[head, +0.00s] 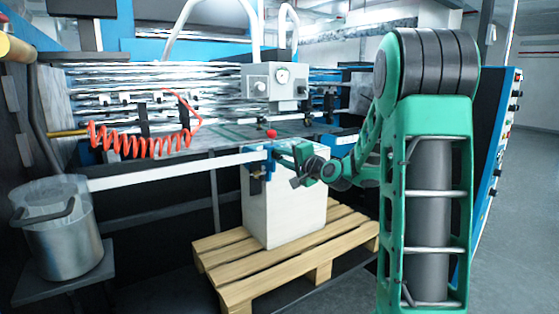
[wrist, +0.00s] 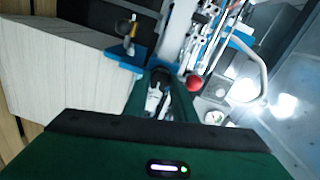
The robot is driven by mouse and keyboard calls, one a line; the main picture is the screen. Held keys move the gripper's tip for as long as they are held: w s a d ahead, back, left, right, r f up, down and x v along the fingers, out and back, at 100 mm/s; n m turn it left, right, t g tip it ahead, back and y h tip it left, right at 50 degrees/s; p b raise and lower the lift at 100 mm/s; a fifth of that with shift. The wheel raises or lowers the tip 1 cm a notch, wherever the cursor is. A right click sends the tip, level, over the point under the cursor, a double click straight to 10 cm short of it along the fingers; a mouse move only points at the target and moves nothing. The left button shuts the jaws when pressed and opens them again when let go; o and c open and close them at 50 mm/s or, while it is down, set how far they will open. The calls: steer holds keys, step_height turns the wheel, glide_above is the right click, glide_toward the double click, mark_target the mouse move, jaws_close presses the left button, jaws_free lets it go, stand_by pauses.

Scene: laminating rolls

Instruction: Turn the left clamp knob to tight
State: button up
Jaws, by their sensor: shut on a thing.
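My gripper (head: 279,151) reaches in from the right to the blue clamp bracket (head: 262,152) at the right end of the white bar. It is shut on a small part there, which I take to be the left clamp knob; the fingers hide most of it. In the wrist view my gripper (wrist: 160,88) points at the blue bracket (wrist: 127,58). A red ball (head: 271,133) stands just above the fingers; in the wrist view the red ball (wrist: 194,83) is right of the fingers, apart from them. The knob's turn angle cannot be read.
A white block-like stack (head: 285,215) stands on a wooden pallet (head: 235,270) below the bracket. The white bar (head: 180,170) runs left towards a metal bucket (head: 65,240). A coiled red hose (head: 140,140) and a grey gauge box (head: 272,82) are behind. Open floor lies at right.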

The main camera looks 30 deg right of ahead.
steer(key=shift+d+f+m, duration=0.1)
steer(key=shift+f+m, duration=0.15)
steer(key=shift+m, duration=0.05)
steer(key=o, duration=1)
steer(key=shift+r, duration=0.1)
steer(key=shift+o, duration=0.2)
steer(key=s, duration=1)
steer(key=shift+s+d+r, duration=0.15)
steer(key=shift+s+r, duration=0.15)
steer(key=shift+s, duration=0.05)
